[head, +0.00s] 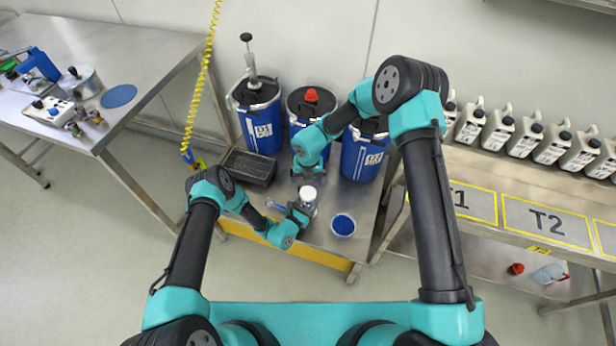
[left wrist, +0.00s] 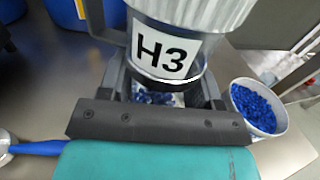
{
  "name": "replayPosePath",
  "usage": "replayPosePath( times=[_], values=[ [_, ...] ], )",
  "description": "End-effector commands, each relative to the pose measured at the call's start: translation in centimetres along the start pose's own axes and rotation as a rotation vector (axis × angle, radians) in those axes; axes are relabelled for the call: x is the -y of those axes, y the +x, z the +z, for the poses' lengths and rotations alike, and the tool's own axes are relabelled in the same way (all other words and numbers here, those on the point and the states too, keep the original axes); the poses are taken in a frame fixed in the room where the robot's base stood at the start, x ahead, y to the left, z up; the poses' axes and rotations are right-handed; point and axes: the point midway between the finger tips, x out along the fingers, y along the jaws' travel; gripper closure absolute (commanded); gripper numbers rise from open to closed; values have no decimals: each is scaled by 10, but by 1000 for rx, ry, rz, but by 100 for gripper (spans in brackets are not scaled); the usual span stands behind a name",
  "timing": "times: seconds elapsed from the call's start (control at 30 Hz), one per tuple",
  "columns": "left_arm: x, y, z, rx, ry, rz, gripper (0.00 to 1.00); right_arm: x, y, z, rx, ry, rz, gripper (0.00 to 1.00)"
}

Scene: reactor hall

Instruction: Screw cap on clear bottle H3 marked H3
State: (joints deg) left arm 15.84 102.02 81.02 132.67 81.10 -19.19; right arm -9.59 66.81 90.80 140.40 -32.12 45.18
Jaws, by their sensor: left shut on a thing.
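The clear bottle H3 (left wrist: 165,50) stands between the fingers of my left gripper (left wrist: 165,88), its H3 label facing the left wrist camera. A white ribbed cap (left wrist: 200,12) is at its top; whether it is tight cannot be told. Some blue granules show low at the bottle. In the head view the white cap (head: 308,193) shows above my left gripper (head: 300,213), which is shut on the bottle. My right gripper (head: 308,172) is just behind the cap, pointing down and apart from it in the picture; its jaw opening is unclear.
A white bowl of blue granules (head: 343,225) stands right of the bottle. A blue-handled scoop (left wrist: 35,148) lies to the left. Blue drums (head: 260,125) and a dark tray (head: 250,166) are behind. White jugs (head: 498,130) line the right bench.

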Motion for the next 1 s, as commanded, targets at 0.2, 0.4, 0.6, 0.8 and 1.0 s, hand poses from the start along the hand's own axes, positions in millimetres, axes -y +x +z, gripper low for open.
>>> replayPosePath(
  times=[0.2, 0.4, 0.6, 0.8, 1.0],
  values=[
    [0, 0, 9, 1, 0, 0, 100, 0, 0, 0, 0, 0, 0, 1],
    [0, 0, 11, 1, 1, 0, 100, 0, 0, 0, 0, 0, 0, 1],
    [0, 0, 11, 1, 1, 0, 100, 0, 0, 0, 0, -1, 0, 1],
    [0, -1, 11, 2, -1, 0, 100, 6, 2, -3, 7, -40, -9, 1],
    [2, -5, 11, 6, -5, -2, 100, 25, 6, -11, 30, -171, -39, 1]
  ],
)
